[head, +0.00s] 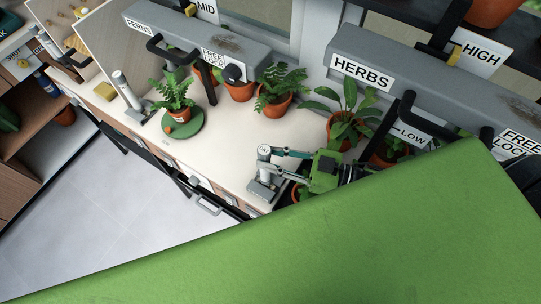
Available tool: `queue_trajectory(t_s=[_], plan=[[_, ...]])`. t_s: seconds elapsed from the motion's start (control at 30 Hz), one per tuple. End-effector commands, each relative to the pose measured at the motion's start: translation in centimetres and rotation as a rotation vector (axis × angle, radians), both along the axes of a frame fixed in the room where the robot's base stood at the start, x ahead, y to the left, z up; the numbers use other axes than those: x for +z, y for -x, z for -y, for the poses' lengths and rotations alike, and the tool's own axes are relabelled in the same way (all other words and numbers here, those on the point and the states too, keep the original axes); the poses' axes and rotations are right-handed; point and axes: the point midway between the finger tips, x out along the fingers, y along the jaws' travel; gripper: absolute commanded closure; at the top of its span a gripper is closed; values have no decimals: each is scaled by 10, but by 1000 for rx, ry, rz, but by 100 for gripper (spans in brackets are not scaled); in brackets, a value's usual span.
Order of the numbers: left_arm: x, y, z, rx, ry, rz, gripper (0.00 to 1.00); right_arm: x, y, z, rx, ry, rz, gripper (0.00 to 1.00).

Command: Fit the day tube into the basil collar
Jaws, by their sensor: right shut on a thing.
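The day tube (265,168) is a pale grey cylinder with a white top marked DAY. It stands upright at or in a grey base (261,190) near the bench's front edge. My right gripper (268,163) reaches in from the right and is shut around the tube. I cannot tell whether the tube is clear of the base. No collar is labelled basil; a grey lamp housing (372,82) marked HERBS has a black bracket (403,108) beside a LOW sign. Leaves and my arm partly hide what is under it. My left gripper is not in view.
A second grey tube (126,91) stands on the bench at the left. A fern on a green turntable (185,127) and several potted plants line the bench (226,148). The bench between turntable and gripper is clear. The lower right of the view is blocked.

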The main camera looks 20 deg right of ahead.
Motion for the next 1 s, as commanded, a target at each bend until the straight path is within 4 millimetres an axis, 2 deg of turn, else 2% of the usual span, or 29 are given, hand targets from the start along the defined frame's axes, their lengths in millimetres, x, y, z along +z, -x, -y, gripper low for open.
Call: queue_trajectory(t_s=[0.37, 0.87, 0.9, 0.93, 1.0], plan=[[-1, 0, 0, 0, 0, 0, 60, -1, 0, 0, 0, -1, 1, 100], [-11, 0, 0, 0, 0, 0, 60, -14, 0, 0, 0, -2, 1, 100], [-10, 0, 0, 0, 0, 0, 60, -12, 0, 0, 0, -2, 1, 67], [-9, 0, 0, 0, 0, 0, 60, -12, 0, 0, 0, -1, 1, 60], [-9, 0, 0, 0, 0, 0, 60, -12, 0, 0, 0, -1, 1, 58]])
